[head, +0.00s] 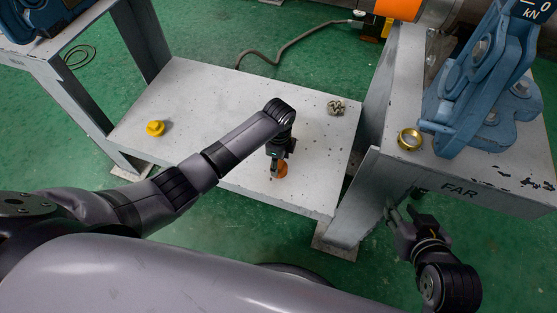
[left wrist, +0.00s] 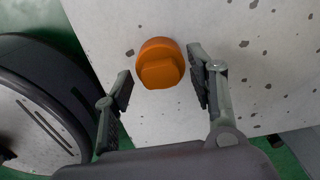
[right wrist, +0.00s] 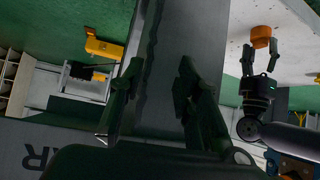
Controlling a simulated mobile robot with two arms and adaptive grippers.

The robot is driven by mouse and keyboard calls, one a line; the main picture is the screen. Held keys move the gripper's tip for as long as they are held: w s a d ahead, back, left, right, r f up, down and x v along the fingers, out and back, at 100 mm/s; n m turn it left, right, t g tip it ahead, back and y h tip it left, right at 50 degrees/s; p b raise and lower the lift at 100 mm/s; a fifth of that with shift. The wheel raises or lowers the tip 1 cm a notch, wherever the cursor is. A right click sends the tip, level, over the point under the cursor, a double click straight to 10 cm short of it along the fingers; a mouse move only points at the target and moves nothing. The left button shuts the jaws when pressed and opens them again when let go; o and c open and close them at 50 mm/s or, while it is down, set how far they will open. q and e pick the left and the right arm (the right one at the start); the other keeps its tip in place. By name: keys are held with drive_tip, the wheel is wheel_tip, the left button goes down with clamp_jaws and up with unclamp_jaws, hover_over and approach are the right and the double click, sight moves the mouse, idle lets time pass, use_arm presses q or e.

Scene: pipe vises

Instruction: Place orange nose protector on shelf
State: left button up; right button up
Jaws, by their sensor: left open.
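The orange nose protector (head: 281,170) sits on the white speckled low shelf (head: 230,100), near its front edge. In the left wrist view the protector (left wrist: 160,63) lies between and just beyond the fingertips. My left gripper (head: 276,170) is open and points down at it; its fingers (left wrist: 160,75) stand apart on both sides with no grip on it. The right wrist view also shows the orange protector (right wrist: 261,37) by the left gripper's fingers. My right gripper (head: 402,220) hangs beside the right stand, with its fingers (right wrist: 155,80) apart and empty.
A yellow cap (head: 155,128) lies at the shelf's left, and a metal fitting (head: 336,107) at its back right. A brass ring (head: 410,139) sits on the right stand marked FAR, beside a blue vise (head: 480,90). The shelf's middle is clear around my left arm.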

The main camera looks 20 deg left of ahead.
sight(279, 163)
use_arm(q)
drive_tip(key=shift+r, duration=0.2)
wheel_tip(279, 163, up, 6)
drive_tip(key=p, duration=0.2)
drive_tip(key=shift+r+p, duration=0.15)
drive_tip(key=shift+p, duration=0.25)
wheel_tip(279, 163, up, 4)
drive_tip(key=r+p, duration=0.1)
drive_tip(key=p, duration=0.1)
drive_tip(key=s+d+f+n+t+h, duration=0.1)
drive_tip(key=s+d+f+n+h, duration=0.15)
drive_tip(key=s+n, duration=0.65)
drive_tip(key=s+a+r+n+t+y, duration=0.1)
drive_tip(key=s+a+r+n, duration=0.2)
drive_tip(key=s, duration=0.4)
drive_tip(key=s+a+r+n+t+y, duration=0.1)
drive_tip(key=s+a+r+n, duration=0.2)
drive_tip(key=s, duration=0.5)
drive_tip(key=shift+s+a+r+n+t, duration=0.25)
drive_tip(key=shift+a+n, duration=0.35)
drive_tip(key=shift+a, duration=0.45)
use_arm(e)
drive_tip(key=s+d+f+g+h, duration=0.1)
drive_tip(key=s+d+f+g, duration=0.2)
drive_tip(key=s+g, duration=0.3)
drive_tip(key=s, duration=0.4)
drive_tip(key=shift+s+d+h, duration=0.15)
drive_tip(key=shift+h, duration=0.15)
